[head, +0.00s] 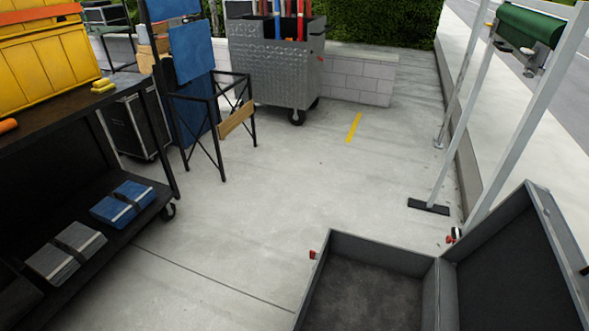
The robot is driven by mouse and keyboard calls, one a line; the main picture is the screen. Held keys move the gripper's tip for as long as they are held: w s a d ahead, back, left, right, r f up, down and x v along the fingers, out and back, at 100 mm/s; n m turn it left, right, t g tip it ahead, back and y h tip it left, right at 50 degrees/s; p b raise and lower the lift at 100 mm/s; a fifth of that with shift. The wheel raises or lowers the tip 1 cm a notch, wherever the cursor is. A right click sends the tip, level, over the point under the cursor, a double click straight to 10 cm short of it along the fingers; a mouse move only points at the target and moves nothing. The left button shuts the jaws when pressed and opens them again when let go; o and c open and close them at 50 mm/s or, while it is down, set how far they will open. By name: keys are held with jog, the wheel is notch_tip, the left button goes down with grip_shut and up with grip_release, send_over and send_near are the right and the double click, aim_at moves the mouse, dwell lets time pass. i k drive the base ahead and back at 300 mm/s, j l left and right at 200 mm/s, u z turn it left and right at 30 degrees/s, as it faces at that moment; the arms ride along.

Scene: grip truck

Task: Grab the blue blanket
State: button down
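A folded blue blanket (123,203) with a dark strap around it lies on the lower shelf of the black cart (90,240) at the left in the head view. It lies near the right end of that shelf, with clear space above it. My gripper is not in view.
A folded grey blanket (66,252) lies on the same shelf, nearer to me. An open grey case (368,250) stands at the lower right. A black folding chair (212,115) and a metal bin (275,60) stand at the back. The middle floor is clear.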

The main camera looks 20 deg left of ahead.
aim_at(120, 206)
jog(key=i+u, duration=0.1)
jog(key=u, duration=0.95)
jog(key=k+j+u, duration=0.1)
jog(key=u, duration=0.7)
jog(key=i+j+u, duration=0.25)
jog(key=i, duration=0.2)
jog(key=i+j+u, duration=0.25)
jog(key=i, duration=0.25)
jog(key=i+u, duration=0.25)
jog(key=i, duration=0.2)
jog(key=i+z, duration=0.45)
jog(key=i+j+z, duration=0.15)
jog(key=i+z, duration=0.3)
jog(key=i+l+z, duration=0.15)
jog(key=i, duration=0.35)
jog(key=i+z, duration=0.2)
jog(key=i, duration=0.3)
jog(key=i+l+u, duration=0.7)
jog(key=l, duration=0.15)
jog(key=l+u, duration=0.25)
jog(key=i+l+u, duration=0.25)
jog(key=l, duration=0.2)
jog(key=l+u, duration=0.2)
jog(key=l, duration=0.15)
jog(key=l+u, duration=0.25)
jog(key=l, duration=0.15)
